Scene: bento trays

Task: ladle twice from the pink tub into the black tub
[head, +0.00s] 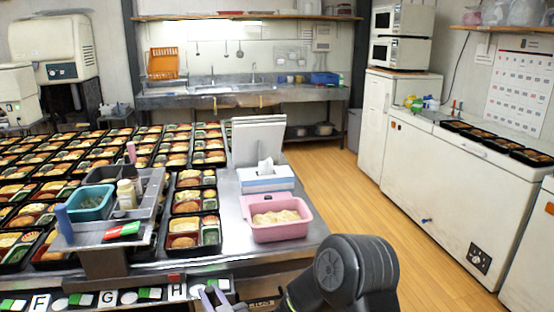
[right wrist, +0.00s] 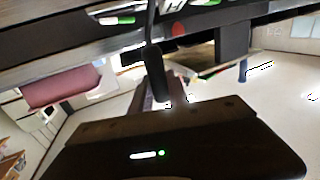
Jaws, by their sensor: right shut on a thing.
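The pink tub (head: 281,234) stands on the steel table near its right front corner and holds pale food. It also shows at the left of the right wrist view (right wrist: 62,88). My right gripper (head: 216,296) is low at the table's front edge, left of and below the pink tub. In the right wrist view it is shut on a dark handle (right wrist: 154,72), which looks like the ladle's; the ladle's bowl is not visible. My left gripper is not in view.
Rows of filled bento trays (head: 186,233) cover the table's left. A grey raised shelf (head: 110,236) with a teal container (head: 91,203) stands at the front left. A tissue box (head: 266,180) is behind the pink tub. Letter labels line the front edge. Open floor lies right.

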